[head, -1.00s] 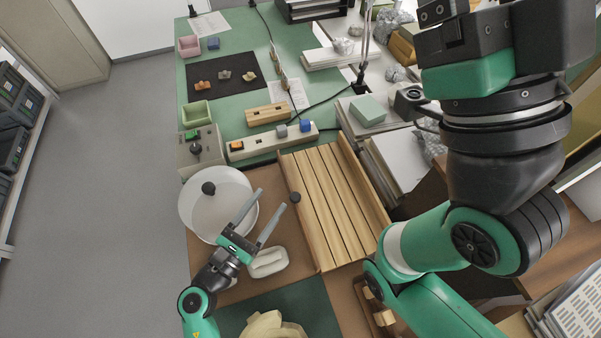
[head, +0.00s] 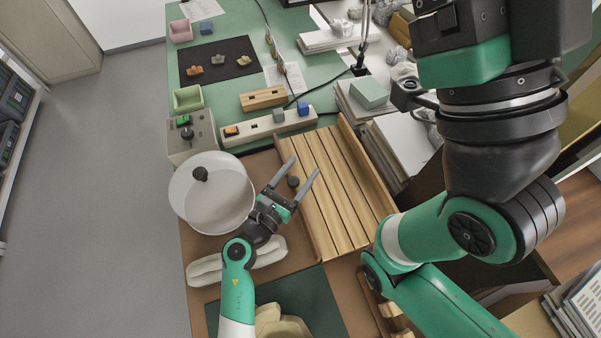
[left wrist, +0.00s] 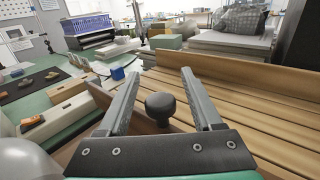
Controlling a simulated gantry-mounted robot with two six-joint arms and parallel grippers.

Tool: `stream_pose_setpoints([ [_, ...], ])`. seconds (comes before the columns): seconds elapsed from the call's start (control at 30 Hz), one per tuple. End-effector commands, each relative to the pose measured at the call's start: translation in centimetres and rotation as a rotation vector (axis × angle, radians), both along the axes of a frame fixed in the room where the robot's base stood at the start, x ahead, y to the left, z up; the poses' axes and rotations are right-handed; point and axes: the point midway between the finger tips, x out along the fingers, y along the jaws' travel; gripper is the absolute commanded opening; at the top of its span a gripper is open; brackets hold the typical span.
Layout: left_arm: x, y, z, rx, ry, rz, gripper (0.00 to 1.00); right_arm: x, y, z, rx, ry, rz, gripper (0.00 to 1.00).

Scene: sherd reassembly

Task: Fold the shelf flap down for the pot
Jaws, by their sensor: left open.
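The slatted wooden shelf panel (head: 335,195) lies right of the pot, and its slats also show in the left wrist view (left wrist: 240,108). A round black knob (head: 293,181) is at its left edge. My left gripper (head: 303,167) is open, with its fingers over that edge. In the left wrist view the knob (left wrist: 160,106) shows between the open fingers, with no finger seen touching it. The white round pot (head: 228,205) with a dark knob on top stands left of the gripper. My right arm crosses the right side; its fingers are out of the picture.
An upright wooden board (head: 368,165) runs along the panel's right side. A control box (head: 192,138) and a power strip (head: 268,126) lie beyond the pot. A pale padded piece (head: 236,262) lies under my left arm. Stacked papers (head: 402,145) are at the right.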

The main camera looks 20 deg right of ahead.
Motion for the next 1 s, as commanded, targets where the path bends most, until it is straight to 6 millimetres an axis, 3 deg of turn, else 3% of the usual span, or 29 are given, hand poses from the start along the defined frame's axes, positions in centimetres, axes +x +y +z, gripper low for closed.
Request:
stream_pose_setpoints([
  [0.27, 0.14, -0.23, 0.11, 0.000, 0.000, 0.000, 0.67, -0.01, 0.01, -0.06, 0.000, 0.000, 0.000, 0.69],
  [0.63, 0.13, -0.20, 0.09, 0.000, 0.000, 0.000, 0.00, 0.00, 0.00, -0.06, 0.000, 0.000, 0.000, 0.69],
  [1.0, 0.12, -0.19, 0.07, 0.000, 0.000, 0.000, 0.00, 0.00, 0.00, -0.06, 0.000, 0.000, 0.000, 0.69],
])
